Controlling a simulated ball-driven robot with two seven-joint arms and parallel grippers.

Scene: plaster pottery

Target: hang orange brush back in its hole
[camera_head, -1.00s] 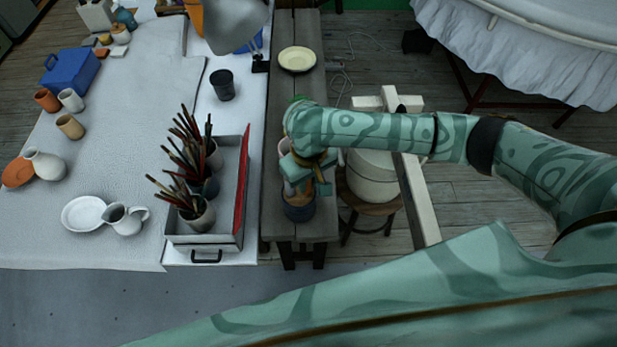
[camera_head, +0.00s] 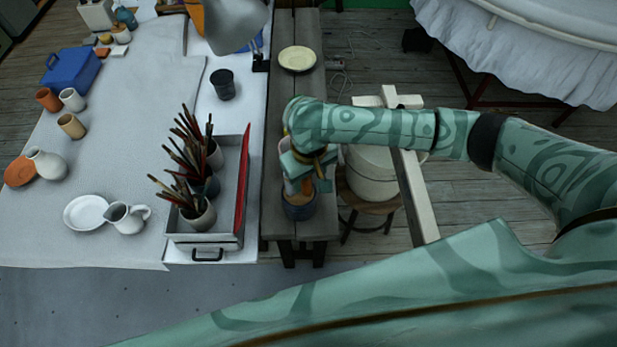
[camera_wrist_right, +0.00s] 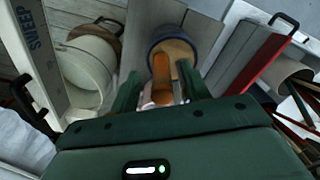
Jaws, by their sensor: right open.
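My right gripper (camera_head: 307,186) is open and points down over a blue pot (camera_head: 299,212) on the narrow bench. In the right wrist view, the open fingers (camera_wrist_right: 160,88) stand either side of an upright orange, brush-like piece (camera_wrist_right: 161,70). The blue pot's rim and tan top (camera_wrist_right: 175,47) show just beyond it. I cannot tell whether the fingers touch the orange piece, and its lower part is hidden. I cannot make out a hole. My left gripper is not in view.
A grey tray with a red side (camera_head: 243,185) holds several brush pots left of the bench (camera_head: 318,228). A white bucket (camera_head: 370,178) on a stool stands to the right. A cream bowl (camera_head: 297,58) sits farther back on the bench.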

